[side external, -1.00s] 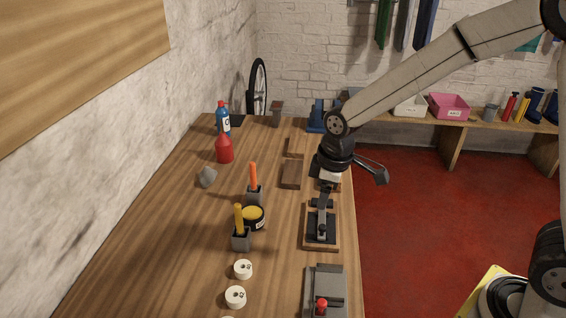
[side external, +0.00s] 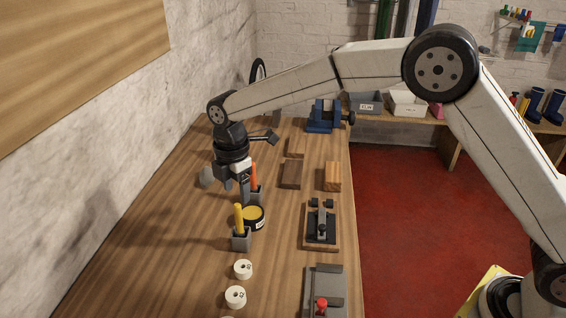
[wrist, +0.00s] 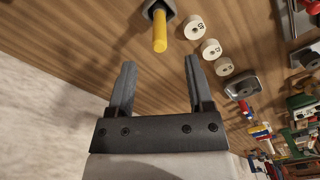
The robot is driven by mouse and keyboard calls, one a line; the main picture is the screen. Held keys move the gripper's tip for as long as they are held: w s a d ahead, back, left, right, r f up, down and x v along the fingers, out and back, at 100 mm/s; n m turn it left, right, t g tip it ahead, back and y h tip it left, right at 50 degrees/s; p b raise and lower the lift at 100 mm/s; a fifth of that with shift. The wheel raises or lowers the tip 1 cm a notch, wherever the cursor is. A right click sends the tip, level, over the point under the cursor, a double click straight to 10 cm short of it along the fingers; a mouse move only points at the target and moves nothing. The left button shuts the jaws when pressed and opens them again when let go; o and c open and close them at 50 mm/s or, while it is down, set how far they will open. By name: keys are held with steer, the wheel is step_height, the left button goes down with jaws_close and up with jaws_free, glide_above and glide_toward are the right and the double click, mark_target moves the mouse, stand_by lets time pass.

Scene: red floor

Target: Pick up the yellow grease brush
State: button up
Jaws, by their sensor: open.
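The yellow grease brush (side external: 239,218) stands upright in a small grey holder (side external: 241,241) on the wooden bench. In the wrist view, the yellow handle (wrist: 159,34) points toward me, just beyond the fingertips and roughly centred between them. My gripper (side external: 246,200) is over the bench, behind the yellow brush in the side view, beside the orange-handled tool (side external: 254,174) and above the black tin with yellow contents (side external: 255,216). In the wrist view my gripper (wrist: 158,62) is open, with nothing between its fingers.
White numbered rolls (side external: 243,269) stand in a row in front of the yellow brush's holder. Wooden blocks (side external: 291,174), a mounted black clamp (side external: 321,224) and a grey tool with a red knob (side external: 325,290) line the right edge. The bench's left front is clear.

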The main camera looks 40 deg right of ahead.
mark_target(237, 205)
steer(key=shift+f, duration=1.3)
steer(key=shift+f, duration=0.1)
steer(key=shift+a+f, duration=0.1)
steer(key=shift+f, duration=2.4)
jaws_close()
